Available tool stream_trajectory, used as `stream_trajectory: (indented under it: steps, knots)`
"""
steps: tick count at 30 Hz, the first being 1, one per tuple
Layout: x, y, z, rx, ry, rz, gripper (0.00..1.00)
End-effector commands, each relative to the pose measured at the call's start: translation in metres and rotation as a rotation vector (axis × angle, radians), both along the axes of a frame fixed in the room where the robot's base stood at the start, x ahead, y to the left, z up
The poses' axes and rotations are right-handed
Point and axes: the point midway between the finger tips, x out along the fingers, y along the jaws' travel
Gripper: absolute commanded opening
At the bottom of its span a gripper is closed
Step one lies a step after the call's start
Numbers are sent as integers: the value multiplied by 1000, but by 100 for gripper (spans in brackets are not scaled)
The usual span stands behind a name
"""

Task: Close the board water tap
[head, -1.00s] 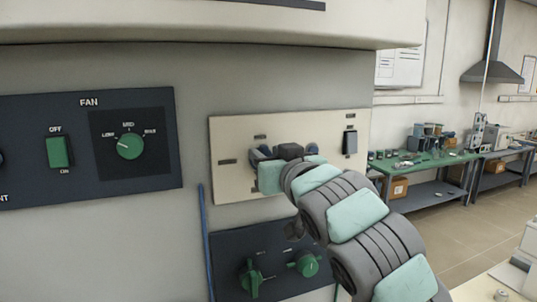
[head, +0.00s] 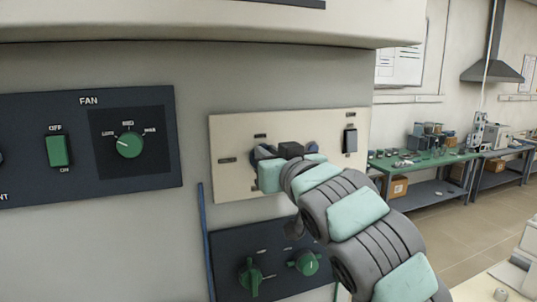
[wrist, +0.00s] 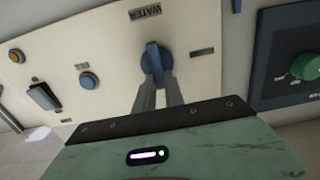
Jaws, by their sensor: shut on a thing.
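The board water tap (wrist: 153,57) is a blue knob on a cream board, beside a label reading WATER in the wrist view. My gripper (wrist: 158,84) is shut on the tap, with its two grey fingers on either side of the knob's grip. In the head view my gripper (head: 268,158) is at the left half of the cream board (head: 232,130) and covers most of the tap.
The board also carries a blue button (wrist: 88,80), an orange lamp (wrist: 17,56) and a dark rocker switch (head: 350,141). The fan panel (head: 30,120) is to the left. A dark panel with green knobs (head: 250,278) sits below. A blue pipe (head: 205,240) runs beside it.

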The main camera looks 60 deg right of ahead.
Motion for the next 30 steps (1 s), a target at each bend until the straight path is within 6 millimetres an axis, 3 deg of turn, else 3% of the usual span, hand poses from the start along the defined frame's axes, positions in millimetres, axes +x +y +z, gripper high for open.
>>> stream_trajectory:
  steps: [11, 30]
  knots:
    - [3, 3, -2, -111, 107, 2, 0]
    - [10, 11, -5, -540, 519, 2, 0]
